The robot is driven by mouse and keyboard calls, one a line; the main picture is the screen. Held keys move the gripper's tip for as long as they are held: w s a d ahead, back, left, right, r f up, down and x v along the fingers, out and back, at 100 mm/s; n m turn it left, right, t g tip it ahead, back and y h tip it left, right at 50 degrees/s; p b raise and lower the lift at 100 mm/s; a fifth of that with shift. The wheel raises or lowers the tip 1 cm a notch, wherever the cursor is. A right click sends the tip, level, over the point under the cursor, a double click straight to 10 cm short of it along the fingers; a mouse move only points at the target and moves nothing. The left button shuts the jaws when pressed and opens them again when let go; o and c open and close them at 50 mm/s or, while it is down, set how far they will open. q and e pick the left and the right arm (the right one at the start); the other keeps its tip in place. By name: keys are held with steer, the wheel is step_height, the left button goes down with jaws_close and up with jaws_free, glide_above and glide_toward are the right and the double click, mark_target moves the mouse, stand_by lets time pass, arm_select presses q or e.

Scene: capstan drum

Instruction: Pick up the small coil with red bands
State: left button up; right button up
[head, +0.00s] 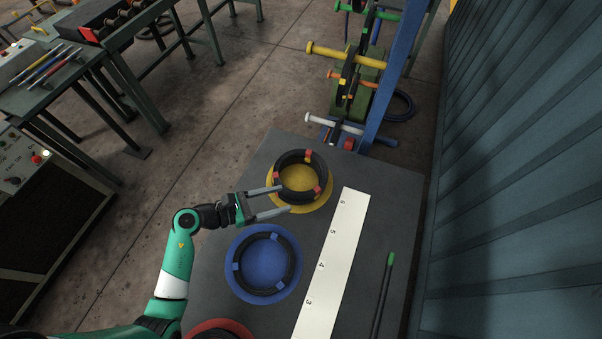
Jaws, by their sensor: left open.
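The small coil with red bands (322,171) is a black ring with several red bands. It lies on a yellow disc (313,209) at the far end of the grey table. My left gripper (282,199) is open, its two fingers pointing right at the coil's left side. The fingertips are close to the coil's left edge; I cannot tell whether they touch it or are above it. My right gripper is not in view.
A black coil with blue bands (288,278) lies on a blue disc (261,233) nearer. A red disc (222,322) shows at the bottom edge. A white numbered strip (333,262) and a dark rod with a green end (384,290) lie to the right. A corrugated wall (515,170) stands beyond.

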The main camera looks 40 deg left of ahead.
mark_target(308, 192)
arm_select(q)
steer(key=b+x, duration=0.1)
steer(key=x, duration=0.4)
steer(key=shift+w+d+f, duration=0.1)
steer(key=shift+w+d, duration=0.1)
steer(key=shift+w, duration=0.15)
steer(key=b+x, duration=0.1)
steer(key=x, duration=0.3)
steer(key=shift+w+f+b, duration=0.15)
steer(key=shift+f+b, duration=0.25)
steer(key=shift+w+d, duration=0.15)
steer(key=shift+w, duration=0.2)
steer(key=c, duration=1)
jaws_close()
steer(key=shift+s+f, duration=0.1)
steer(key=shift+f, duration=0.15)
steer(key=shift+r, duration=0.1)
